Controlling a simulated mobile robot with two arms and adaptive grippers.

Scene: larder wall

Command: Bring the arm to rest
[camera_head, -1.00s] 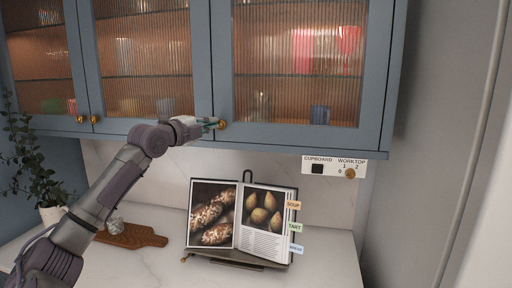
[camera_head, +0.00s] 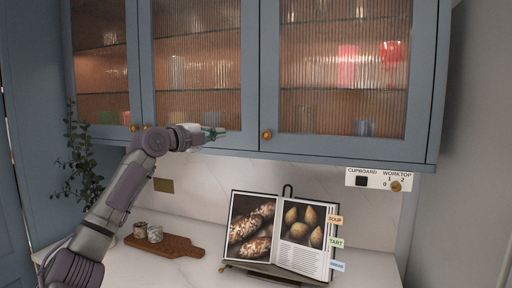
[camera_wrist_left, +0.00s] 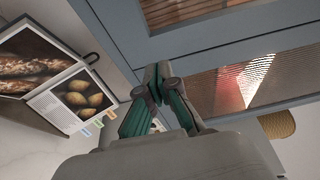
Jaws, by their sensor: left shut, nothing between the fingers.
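My left arm comes in from the left in the head view, its gripper (camera_head: 216,133) held in front of the lower edge of the blue wall cupboard (camera_head: 350,154). The gripper is shut and empty, a little to the left of a brass knob (camera_head: 266,135) and apart from it. In the left wrist view the green-sided fingers (camera_wrist_left: 156,84) meet at their tips, with the cupboard's underside and frame beyond them. My right gripper is in neither view.
On the worktop stand an open cookbook (camera_head: 280,233) with tabs, a wooden board (camera_head: 178,247) and two small jars (camera_head: 147,232). A plant (camera_head: 82,160) is at left. A switch panel (camera_head: 378,180) hangs below the cupboard. The cupboard's glass doors are closed.

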